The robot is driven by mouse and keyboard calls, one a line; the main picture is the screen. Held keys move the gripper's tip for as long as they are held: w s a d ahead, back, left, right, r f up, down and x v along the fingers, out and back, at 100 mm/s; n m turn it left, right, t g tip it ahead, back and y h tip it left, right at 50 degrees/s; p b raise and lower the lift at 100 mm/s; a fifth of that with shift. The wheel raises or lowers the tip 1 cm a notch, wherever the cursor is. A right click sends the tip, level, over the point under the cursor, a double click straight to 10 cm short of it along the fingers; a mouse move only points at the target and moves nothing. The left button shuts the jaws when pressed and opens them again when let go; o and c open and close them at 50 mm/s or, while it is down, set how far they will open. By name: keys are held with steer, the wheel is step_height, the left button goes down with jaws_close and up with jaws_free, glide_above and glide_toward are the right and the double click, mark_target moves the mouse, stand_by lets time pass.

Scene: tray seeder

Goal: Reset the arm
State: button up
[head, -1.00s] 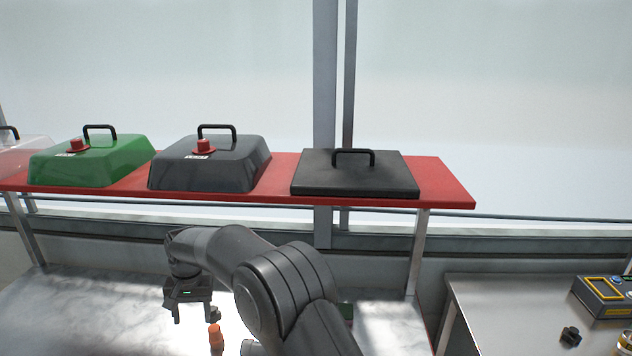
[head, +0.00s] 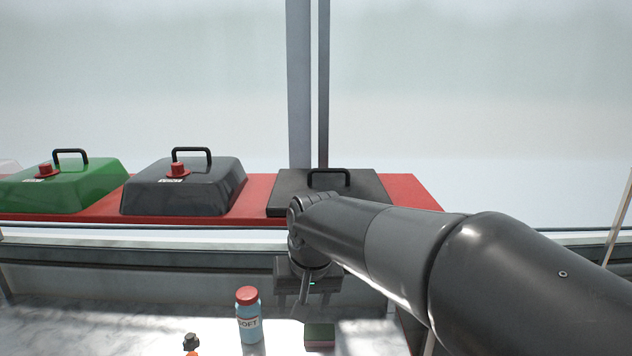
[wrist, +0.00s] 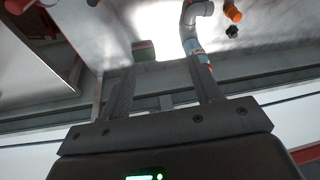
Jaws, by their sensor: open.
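My gripper (head: 297,295) hangs below the front edge of the red shelf, in front of the black flat lid, with its fingers pointing down. In the wrist view my gripper (wrist: 162,92) has its two fingers apart and nothing held between them. My arm comes in from the right and covers part of the shelf and of the counter.
A red shelf (head: 415,192) bears a green cover (head: 75,187), a dark grey cover (head: 185,188) and a black flat lid (head: 355,183). On the marble counter (head: 110,325) stand a blue bottle (head: 249,325) with a red cap and a green-and-red block (head: 320,337).

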steer(key=s+d+f+m+t+h, duration=0.1)
steer(key=s+d+f+t, duration=0.1)
steer(key=s+d, duration=1.5)
steer(key=shift+d+m+t, duration=0.2)
steer(key=shift+m+t, duration=0.1)
steer(key=shift+m, duration=0.1)
steer(key=shift+f, duration=0.1)
